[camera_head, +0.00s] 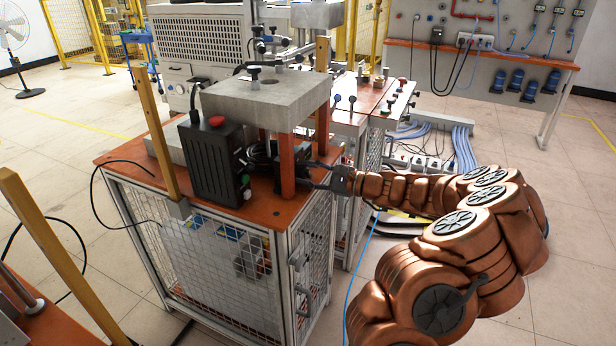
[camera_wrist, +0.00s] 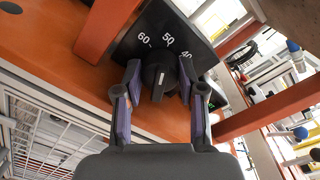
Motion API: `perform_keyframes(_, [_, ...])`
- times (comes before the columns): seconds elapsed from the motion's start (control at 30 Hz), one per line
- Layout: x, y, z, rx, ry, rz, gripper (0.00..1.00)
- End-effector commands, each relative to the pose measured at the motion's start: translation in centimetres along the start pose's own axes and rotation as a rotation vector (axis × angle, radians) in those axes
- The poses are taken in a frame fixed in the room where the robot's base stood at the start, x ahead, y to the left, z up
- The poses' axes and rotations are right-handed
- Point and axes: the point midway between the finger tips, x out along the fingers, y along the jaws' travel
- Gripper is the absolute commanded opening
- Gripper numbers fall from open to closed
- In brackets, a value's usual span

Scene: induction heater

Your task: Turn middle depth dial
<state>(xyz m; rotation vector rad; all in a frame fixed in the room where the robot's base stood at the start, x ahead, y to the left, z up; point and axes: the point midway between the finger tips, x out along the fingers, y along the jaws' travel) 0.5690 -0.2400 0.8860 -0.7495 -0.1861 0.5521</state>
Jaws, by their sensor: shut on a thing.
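The depth dial is a black round knob (camera_wrist: 160,80) with a white pointer mark, seen in the wrist view. It sits in front of a black plate (camera_wrist: 168,38) marked 60, 50 and 40. The pointer mark lies below the 50, slightly to its left. My gripper (camera_wrist: 160,98) is shut on the knob, with one purple-padded finger on each side of it. In the head view my gripper (camera_head: 318,178) reaches in from the right beside the front orange post, and the dial is hidden there.
Orange posts (camera_head: 288,165) carry a grey block (camera_head: 265,98) close above my gripper. A black box with a red button (camera_head: 214,165) stands on the orange tabletop (camera_head: 262,212) to the left. A wire-mesh cabinet (camera_head: 215,270) is below. Open floor lies at the right.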

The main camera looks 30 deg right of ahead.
Motion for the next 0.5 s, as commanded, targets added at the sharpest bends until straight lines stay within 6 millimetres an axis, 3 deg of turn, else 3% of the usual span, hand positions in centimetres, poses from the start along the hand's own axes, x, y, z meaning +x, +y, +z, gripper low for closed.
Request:
perform_keyframes(0.3, [-0.02, 0.0, -0.05, -0.001, 0.002, 0.0, 0.05])
perform_keyframes(0.33, [-0.02, 0.0, -0.05, -0.001, 0.002, 0.0, 0.41])
perform_keyframes(0.5, [-0.01, -0.01, -0.02, -0.001, 0.001, 0.0, 0.58])
